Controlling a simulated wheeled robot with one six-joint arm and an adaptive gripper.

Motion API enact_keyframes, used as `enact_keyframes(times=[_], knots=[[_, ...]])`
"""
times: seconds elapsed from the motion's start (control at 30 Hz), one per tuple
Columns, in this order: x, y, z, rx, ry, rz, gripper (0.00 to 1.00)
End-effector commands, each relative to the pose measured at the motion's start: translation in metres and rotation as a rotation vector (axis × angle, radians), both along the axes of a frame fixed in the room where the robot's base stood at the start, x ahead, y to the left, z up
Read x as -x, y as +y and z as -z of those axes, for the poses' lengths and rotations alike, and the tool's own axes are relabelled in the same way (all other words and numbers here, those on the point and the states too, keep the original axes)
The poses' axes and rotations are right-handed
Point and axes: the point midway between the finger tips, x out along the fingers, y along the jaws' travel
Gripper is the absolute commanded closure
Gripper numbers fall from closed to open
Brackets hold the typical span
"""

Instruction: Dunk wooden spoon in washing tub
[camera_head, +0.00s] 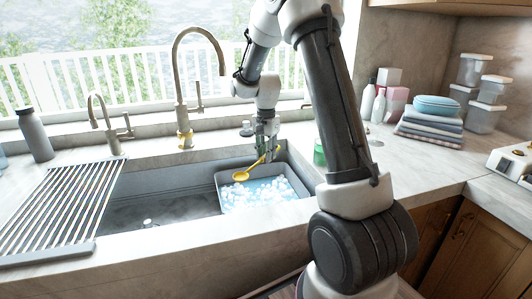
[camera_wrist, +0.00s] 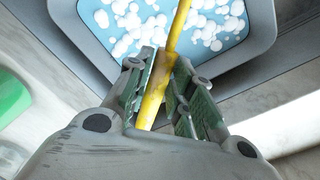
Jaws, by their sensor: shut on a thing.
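A yellow spoon (camera_head: 243,175) is held in my gripper (camera_head: 267,149) above the washing tub. My gripper is shut on its handle, and the spoon's bowl points down and to the left over the foam. In the wrist view the yellow handle (camera_wrist: 157,90) runs between the two green-padded fingers (camera_wrist: 162,82) toward the tub. The grey washing tub (camera_head: 218,184) sits in the right part of the sink, filled with blue water and white suds (camera_head: 262,192). The tub's rim (camera_wrist: 85,45) also shows in the wrist view. The spoon's bowl is out of the wrist view.
The sink's left part (camera_head: 150,208) is empty, with a roll-up drying rack (camera_head: 62,205) beside it. A tall faucet (camera_head: 184,90) stands behind the sink. A green object (camera_head: 319,153) is close to the right of my gripper. Folded towels (camera_head: 430,122) lie farther right.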

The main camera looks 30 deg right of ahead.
Motion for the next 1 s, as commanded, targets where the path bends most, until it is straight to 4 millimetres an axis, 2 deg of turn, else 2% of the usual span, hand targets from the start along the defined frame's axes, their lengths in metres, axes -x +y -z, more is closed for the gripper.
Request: enact_keyframes(times=[0.8, 1.0], knots=[[0.001, 0.000, 0.102, 0.000, 0.004, 0.000, 1.00], [0.000, 0.000, 0.121, 0.000, 0.002, 0.000, 1.00]])
